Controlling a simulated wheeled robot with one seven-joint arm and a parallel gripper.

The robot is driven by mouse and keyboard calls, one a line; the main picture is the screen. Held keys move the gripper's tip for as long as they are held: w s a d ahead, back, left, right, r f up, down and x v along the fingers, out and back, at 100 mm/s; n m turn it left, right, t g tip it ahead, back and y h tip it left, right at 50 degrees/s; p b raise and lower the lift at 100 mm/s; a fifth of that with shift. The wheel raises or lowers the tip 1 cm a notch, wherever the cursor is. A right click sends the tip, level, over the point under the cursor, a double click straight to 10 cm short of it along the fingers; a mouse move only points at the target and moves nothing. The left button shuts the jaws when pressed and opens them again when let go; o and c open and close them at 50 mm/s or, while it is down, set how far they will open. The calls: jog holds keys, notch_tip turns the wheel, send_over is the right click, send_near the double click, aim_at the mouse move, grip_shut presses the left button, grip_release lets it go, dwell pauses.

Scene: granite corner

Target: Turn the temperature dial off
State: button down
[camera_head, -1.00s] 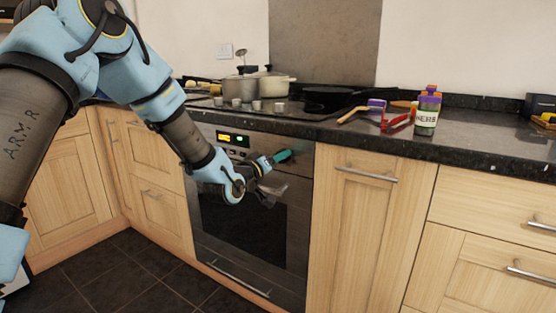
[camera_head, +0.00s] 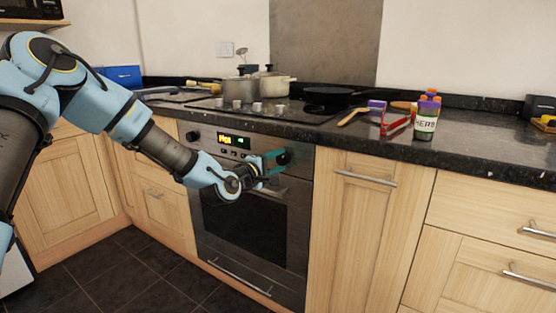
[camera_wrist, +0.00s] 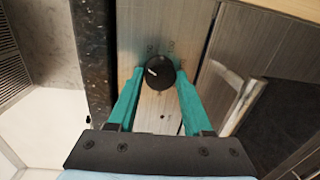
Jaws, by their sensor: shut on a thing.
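The temperature dial (camera_head: 284,158) is a round black knob at the right of the oven's control panel. In the wrist view the dial (camera_wrist: 160,74) sits between my teal fingertips, with printed marks around it and a short white line on its face pointing to the upper left. My gripper (camera_head: 277,164) is shut on the dial, one finger at each side; the gripper also shows in the wrist view (camera_wrist: 160,80). The oven (camera_head: 245,215) has a lit display (camera_head: 235,140) left of the gripper, and its door is shut.
A second black knob (camera_head: 192,136) is at the panel's left end. The dark worktop (camera_head: 480,155) overhangs the panel just above. Pots (camera_head: 241,87), a pan (camera_head: 330,95), a herb jar (camera_head: 426,118) and a red-handled item (camera_head: 397,124) stand on top. The floor in front is clear.

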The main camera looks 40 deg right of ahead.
jog(key=n, duration=0.5)
jog(key=shift+n+g, duration=0.3)
jog(key=shift+n, duration=0.1)
dwell(0.4)
jog(key=shift+c, duration=1.6)
grip_release()
jog(key=shift+a, duration=0.1)
jog(key=f+v, duration=0.1)
jog(key=v, duration=0.9)
jog(key=shift+a+r, duration=0.25)
jog(key=shift+a, duration=0.1)
